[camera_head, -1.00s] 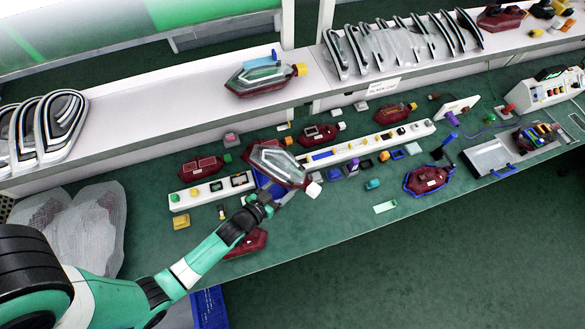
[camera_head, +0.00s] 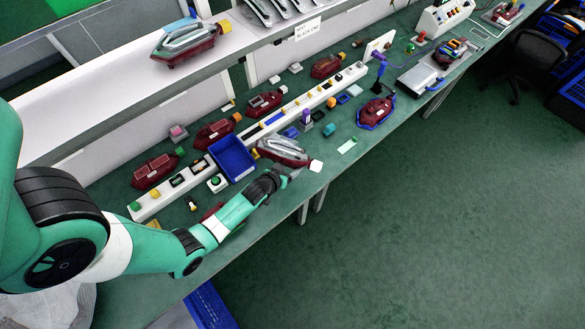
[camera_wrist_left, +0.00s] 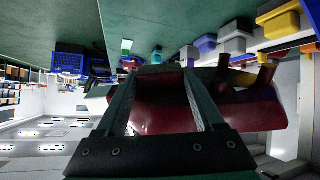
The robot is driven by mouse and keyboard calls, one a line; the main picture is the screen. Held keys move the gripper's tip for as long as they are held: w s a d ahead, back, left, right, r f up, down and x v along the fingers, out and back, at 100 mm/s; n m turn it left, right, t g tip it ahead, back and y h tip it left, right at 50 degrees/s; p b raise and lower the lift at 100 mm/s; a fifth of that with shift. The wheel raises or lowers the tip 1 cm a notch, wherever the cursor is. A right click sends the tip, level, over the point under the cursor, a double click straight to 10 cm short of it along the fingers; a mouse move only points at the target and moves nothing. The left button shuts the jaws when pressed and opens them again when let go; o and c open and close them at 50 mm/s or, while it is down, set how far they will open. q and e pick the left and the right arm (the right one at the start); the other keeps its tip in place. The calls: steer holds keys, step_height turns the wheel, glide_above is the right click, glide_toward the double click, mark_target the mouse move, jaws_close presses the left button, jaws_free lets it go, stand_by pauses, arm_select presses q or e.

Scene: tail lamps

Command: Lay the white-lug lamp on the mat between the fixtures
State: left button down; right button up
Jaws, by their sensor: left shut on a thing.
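The white-lug lamp (camera_head: 283,152) has a dark red body, a clear grey lens and a white block lug at its right end. My left gripper (camera_head: 288,177) is shut on it, at its near side, and holds it over the bench front, right of a blue tray (camera_head: 232,158). In the left wrist view, the red lamp body (camera_wrist_left: 165,102) fills the space between the fingers (camera_wrist_left: 160,90). The fingertips are partly hidden in the head view. I cannot clearly make out the mat between the fixtures. My right gripper is not in view.
A long white rail (camera_head: 272,126) with small coloured parts runs along the green bench. Other red lamps (camera_head: 155,170) lie behind it. A lamp in a blue frame (camera_head: 375,112) sits to the right. A pale green card (camera_head: 347,146) lies near the front edge, with bare bench around it.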

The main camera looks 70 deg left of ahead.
arm_select(q)
step_height(320, 180, down, 7)
steer(key=b, duration=0.7)
steer(key=shift+f, duration=0.2)
steer(key=shift+r, duration=0.1)
jaws_free()
